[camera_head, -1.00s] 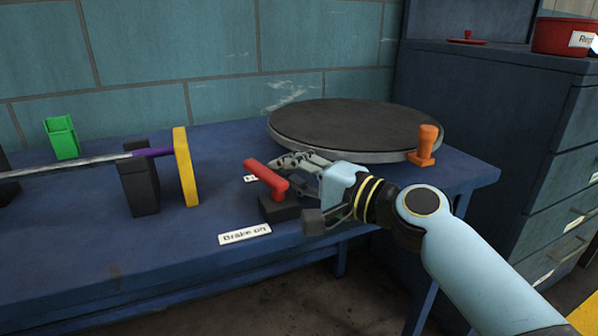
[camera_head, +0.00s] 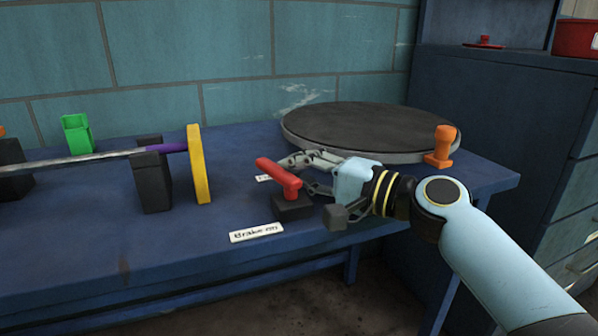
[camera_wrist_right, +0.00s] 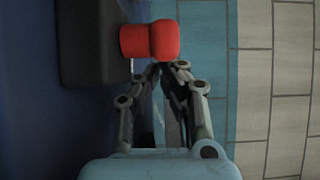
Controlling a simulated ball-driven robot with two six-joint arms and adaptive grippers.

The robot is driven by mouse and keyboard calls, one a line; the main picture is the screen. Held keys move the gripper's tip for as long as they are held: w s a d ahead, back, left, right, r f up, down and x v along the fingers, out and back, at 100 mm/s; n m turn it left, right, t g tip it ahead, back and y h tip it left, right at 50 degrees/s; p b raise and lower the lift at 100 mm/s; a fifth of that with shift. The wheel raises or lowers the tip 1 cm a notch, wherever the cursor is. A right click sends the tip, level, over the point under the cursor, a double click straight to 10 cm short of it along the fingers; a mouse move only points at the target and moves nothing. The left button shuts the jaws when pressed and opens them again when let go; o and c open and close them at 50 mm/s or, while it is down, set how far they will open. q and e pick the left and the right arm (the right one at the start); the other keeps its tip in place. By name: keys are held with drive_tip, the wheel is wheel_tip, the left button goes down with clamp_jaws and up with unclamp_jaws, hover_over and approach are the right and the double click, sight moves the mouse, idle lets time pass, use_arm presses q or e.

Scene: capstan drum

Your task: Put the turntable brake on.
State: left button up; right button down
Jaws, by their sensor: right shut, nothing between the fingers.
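The brake lever (camera_head: 279,176) is a red handle on a short post above a black base (camera_head: 293,206) near the table's front edge. Its handle slants from the post toward the back left. A white label reading roughly "Brake on" (camera_head: 257,233) lies in front of the base; a second label (camera_head: 263,178), partly hidden, lies behind the handle. My right gripper (camera_head: 284,163) is shut and empty, its fingers behind and beside the handle. In the right wrist view the closed fingertips (camera_wrist_right: 163,68) are right by the red handle (camera_wrist_right: 150,41); contact cannot be told. My left gripper is out of view.
The dark turntable (camera_head: 365,130) with an orange knob (camera_head: 442,146) stands behind my right arm. Left are a yellow disc (camera_head: 199,165) on a rod, black supports (camera_head: 151,180) and a green holder (camera_head: 76,134). A blue cabinet (camera_head: 490,110) stands right. The table's front left is clear.

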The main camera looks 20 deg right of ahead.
drive_tip(key=shift+w+a+f+n+g+y+b, duration=0.15)
drive_tip(key=shift+a+n+g+y+b, duration=0.15)
drive_tip(key=shift+n+g+y+b, duration=0.55)
drive_tip(key=shift+a+y, duration=0.25)
drive_tip(key=shift+a, duration=0.05)
drive_tip(key=shift+w+a+b, duration=0.1)
drive_tip(key=shift+a+b, duration=0.05)
drive_tip(key=shift+b, duration=0.15)
drive_tip(key=shift+w+a+n+g+y+b, duration=0.1)
drive_tip(key=shift+a+n+g+y+b, duration=0.15)
drive_tip(key=shift+n+g+y+b, duration=0.3)
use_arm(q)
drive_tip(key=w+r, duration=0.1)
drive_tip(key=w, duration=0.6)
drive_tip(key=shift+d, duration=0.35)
use_arm(e)
drive_tip(key=shift+a+n+g+y, duration=0.15)
drive_tip(key=shift+n+g+y, duration=0.15)
drive_tip(key=shift+g, duration=0.2)
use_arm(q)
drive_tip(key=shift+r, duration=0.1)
use_arm(e)
drive_tip(key=shift+r, duration=0.2)
